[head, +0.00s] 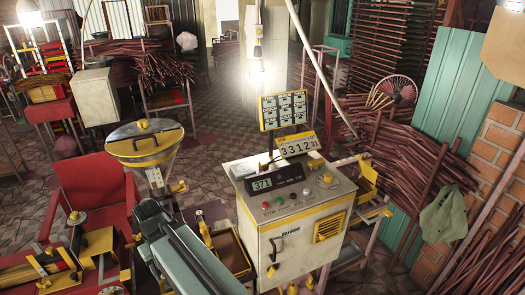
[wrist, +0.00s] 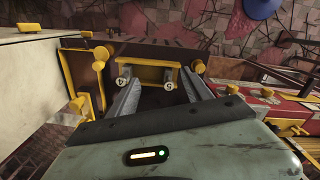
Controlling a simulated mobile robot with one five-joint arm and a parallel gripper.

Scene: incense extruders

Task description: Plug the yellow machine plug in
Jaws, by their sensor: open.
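The cream machine with yellow trim (head: 290,225) stands right of centre in the head view, with a control panel on its top. My gripper (wrist: 160,82) is open, with its two grey fingers apart in the wrist view. A yellow bracket (wrist: 147,72) with round discs marked 4 and 5 shows between and beyond the fingers; I cannot tell whether they touch it. In the head view my grey-green arm is left of the machine, below the hopper (head: 146,145). I cannot make out the plug or its socket for certain.
Yellow knobs (wrist: 98,65) and a cream box edge (wrist: 35,52) are close on the left in the wrist view. Red framework (wrist: 290,108) is on the right. A red chair (head: 90,190) stands left and stick bundles (head: 405,160) lie right in the head view.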

